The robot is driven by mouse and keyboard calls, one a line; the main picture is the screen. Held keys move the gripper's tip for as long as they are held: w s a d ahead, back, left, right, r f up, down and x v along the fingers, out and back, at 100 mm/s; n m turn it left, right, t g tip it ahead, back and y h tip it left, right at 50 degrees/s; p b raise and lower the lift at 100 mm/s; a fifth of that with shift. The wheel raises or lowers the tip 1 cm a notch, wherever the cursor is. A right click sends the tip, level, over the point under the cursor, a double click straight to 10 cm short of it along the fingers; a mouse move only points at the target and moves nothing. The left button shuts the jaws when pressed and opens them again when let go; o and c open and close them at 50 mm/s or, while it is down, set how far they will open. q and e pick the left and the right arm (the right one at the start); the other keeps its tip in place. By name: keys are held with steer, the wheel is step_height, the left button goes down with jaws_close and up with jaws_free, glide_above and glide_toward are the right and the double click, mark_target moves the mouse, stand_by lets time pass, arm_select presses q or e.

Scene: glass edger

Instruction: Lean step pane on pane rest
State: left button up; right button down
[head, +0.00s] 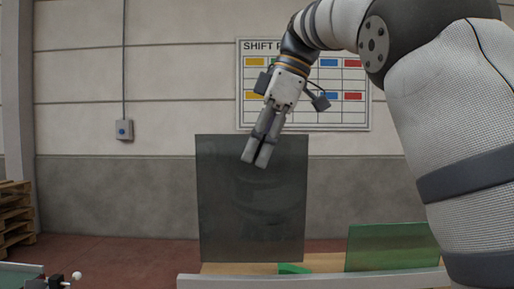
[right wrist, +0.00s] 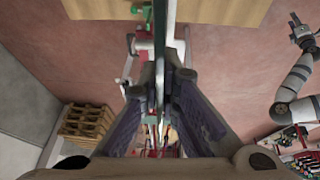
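A dark, see-through pane (head: 225,205) hangs upright in the middle of the head view; I take it for the step pane. My right gripper (head: 254,163) points down over its upper edge. In the right wrist view my gripper's fingers (right wrist: 169,88) are closed on either side of the pane, seen edge-on. A green piece (head: 293,269) shows on the wooden tabletop (head: 325,261) below the pane; I cannot tell whether it is the pane rest. My left gripper (right wrist: 296,27) is small in the right wrist view, its opening unclear.
A green glass pane (head: 392,248) stands tilted at the right of the tabletop. A pale rail (head: 320,280) runs along its near side. Wooden pallets (head: 15,215) stand at the far left, and a chart (head: 345,112) hangs on the wall.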

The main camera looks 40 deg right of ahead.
mark_target(260, 249)
steer(key=shift+w+d+f, duration=0.1)
steer(key=shift+w+f, duration=0.05)
steer(key=shift+f, duration=2.4)
steer(key=shift+w+d+f, duration=0.15)
steer(key=shift+f, duration=2.45)
steer(key=shift+w+d+f, duration=0.1)
steer(key=shift+w+f, duration=0.05)
steer(key=shift+f, duration=2.9)
steer(key=c, duration=1.7)
jaws_free()
steer(key=shift+s+d+r, duration=0.1)
steer(key=shift+d+r, duration=0.05)
steer(key=shift+r, duration=0.2)
steer(key=shift+v, duration=1)
steer(key=s+d, duration=0.2)
steer(key=s, duration=0.1)
steer(key=s+d, duration=0.5)
steer(key=s, duration=0.1)
steer(key=shift+s+d+r, duration=0.1)
steer(key=shift+s+d, duration=0.05)
steer(key=shift+d, duration=0.15)
